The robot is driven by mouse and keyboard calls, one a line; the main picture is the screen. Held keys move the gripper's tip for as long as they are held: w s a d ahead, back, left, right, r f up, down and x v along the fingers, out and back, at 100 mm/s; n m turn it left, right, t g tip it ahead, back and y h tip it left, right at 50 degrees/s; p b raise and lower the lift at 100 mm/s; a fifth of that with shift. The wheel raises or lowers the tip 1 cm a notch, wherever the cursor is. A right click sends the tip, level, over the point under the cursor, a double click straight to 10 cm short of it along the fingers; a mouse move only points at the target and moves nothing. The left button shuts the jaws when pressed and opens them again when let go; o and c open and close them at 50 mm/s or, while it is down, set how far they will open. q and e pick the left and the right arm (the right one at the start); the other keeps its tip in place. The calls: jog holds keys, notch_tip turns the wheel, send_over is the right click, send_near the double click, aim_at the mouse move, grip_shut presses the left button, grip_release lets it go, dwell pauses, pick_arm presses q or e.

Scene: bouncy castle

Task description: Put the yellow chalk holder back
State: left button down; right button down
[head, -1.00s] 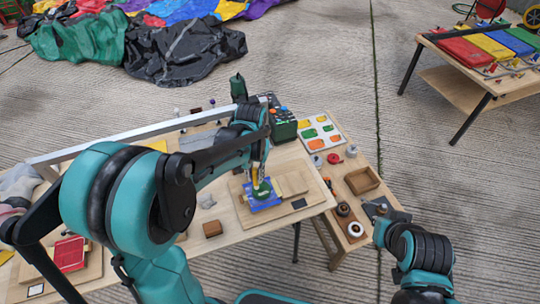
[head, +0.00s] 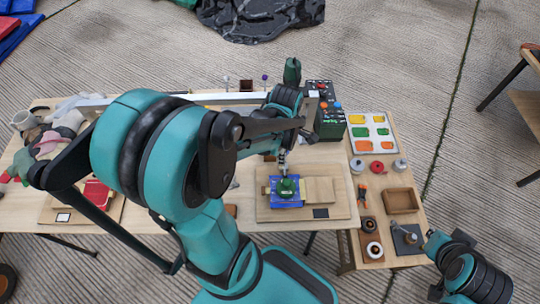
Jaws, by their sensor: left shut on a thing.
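My left gripper (head: 284,165) points down over the wooden board (head: 334,209) in the middle of the table. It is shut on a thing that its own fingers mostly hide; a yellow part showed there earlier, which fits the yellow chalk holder. Just below the fingertips, a green round piece (head: 287,187) lies on a blue square (head: 283,203) on the board. I cannot tell whether the held thing touches the green piece.
A side table at the right carries a colour tray (head: 371,133), a wooden box (head: 401,201), several reels (head: 374,250) and a dark plate (head: 407,240). A dark box with coloured knobs (head: 327,118) stands behind the board.

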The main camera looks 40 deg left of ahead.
pick_arm(q)
jog(key=shift+a+f+n, duration=0.2)
jog(key=shift+a+n, duration=0.1)
jog(key=shift+w+a+f+b, duration=1.05)
jog(key=shift+a+f, duration=0.5)
jog(key=shift+f, duration=0.25)
jog(key=shift+w+a+f+b, duration=1.05)
jog(key=shift+a+f, duration=0.5)
jog(key=shift+f, duration=0.25)
jog(key=shift+w+a+f+b, duration=1.05)
jog(key=shift+a+f, duration=0.5)
jog(key=shift+f, duration=0.25)
jog(key=shift+r, duration=0.1)
jog(key=c, duration=1.4)
grip_release()
jog(key=shift+f, duration=0.2)
jog(key=shift+c, duration=0.2)
